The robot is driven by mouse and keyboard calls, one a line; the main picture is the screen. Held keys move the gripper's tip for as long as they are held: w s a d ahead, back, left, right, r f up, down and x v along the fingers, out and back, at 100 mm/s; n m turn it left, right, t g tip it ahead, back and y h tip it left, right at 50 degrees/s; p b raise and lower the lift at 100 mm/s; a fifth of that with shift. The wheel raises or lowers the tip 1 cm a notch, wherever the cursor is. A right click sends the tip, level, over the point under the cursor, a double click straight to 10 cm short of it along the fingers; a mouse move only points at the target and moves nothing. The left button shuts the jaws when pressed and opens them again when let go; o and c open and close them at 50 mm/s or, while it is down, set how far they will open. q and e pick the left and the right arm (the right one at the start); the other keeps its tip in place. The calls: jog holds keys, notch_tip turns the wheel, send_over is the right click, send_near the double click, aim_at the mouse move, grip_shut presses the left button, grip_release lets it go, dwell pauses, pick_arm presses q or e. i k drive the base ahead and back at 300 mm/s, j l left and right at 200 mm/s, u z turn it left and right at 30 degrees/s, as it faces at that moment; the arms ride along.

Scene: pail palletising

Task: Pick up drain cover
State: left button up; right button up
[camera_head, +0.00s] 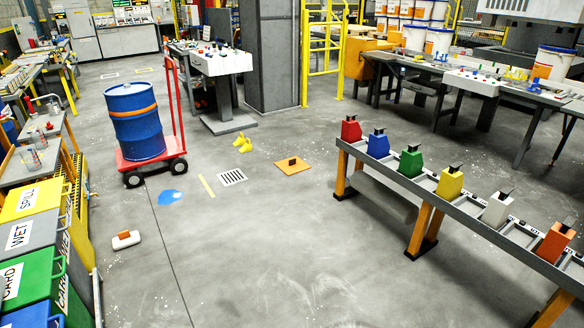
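Neither of my grippers is in view, and nothing is seen touching the plate.
A blue spill (172,197), yellow strip (206,185) and yellow objects (243,145) lie near the grate. A red cart (170,164) carries a blue drum (134,122). A rack bench (452,205) stands right. Central foreground floor is clear.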

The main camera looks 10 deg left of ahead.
aim_at(293, 165)
jog(key=i+l+u, duration=0.1)
jog(key=i, duration=0.35)
jog(key=i+l+u, duration=0.15)
jog(key=i, duration=0.25)
jog(key=i+l+u, duration=0.1)
jog(key=i, duration=0.3)
jog(key=i+j+u, duration=0.15)
jog(key=i, duration=0.4)
jog(key=i+u, duration=0.15)
jog(key=i, duration=0.4)
jog(key=i+u, duration=0.15)
jog(key=i, duration=0.4)
jog(key=i+u, duration=0.2)
jog(key=i, duration=0.35)
jog(key=i+l+u, duration=0.15)
jog(key=i, duration=0.35)
jog(key=i+l+u, duration=0.15)
jog(key=i+l, duration=0.15)
jog(key=i, duration=0.25)
jog(key=i+l+u, duration=0.15)
jog(key=i, duration=0.35)
jog(key=i+l+u, duration=0.15)
jog(key=i+l, duration=0.3)
